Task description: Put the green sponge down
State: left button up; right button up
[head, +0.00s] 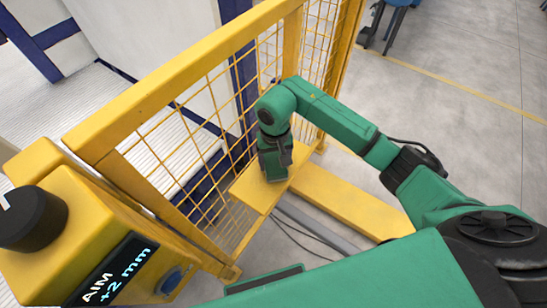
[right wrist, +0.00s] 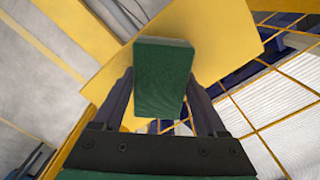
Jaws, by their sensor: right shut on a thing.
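The green sponge (right wrist: 162,80) is a dark green block between the two fingers of my right gripper (head: 276,166), which is shut on it. In the right wrist view it stands out past the fingertips, with a yellow plate (right wrist: 105,75) behind it. In the head view my right gripper points down over that yellow plate (head: 251,193), beside the mesh fence. I cannot tell whether the sponge touches the plate. The sponge is hard to tell apart from the gripper in the head view. My left gripper is not in view.
A yellow mesh fence (head: 205,118) stands close to the left of my right gripper. A yellow box with a black knob and a display (head: 115,272) is at the lower left. A yellow beam (head: 350,200) and dark cables lie near the floor. Open grey floor lies to the right.

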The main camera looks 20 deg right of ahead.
jog(key=shift+w+a+f+p, duration=0.1)
jog(key=shift+a+f+p, duration=0.1)
jog(key=shift+p, duration=0.25)
jog(key=shift+w+f+b, duration=0.1)
jog(key=shift+f+b, duration=0.35)
jog(key=shift+b, duration=0.05)
jog(key=o, duration=1.1)
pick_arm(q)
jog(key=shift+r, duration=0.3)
pick_arm(e)
jog(key=shift+r, duration=0.1)
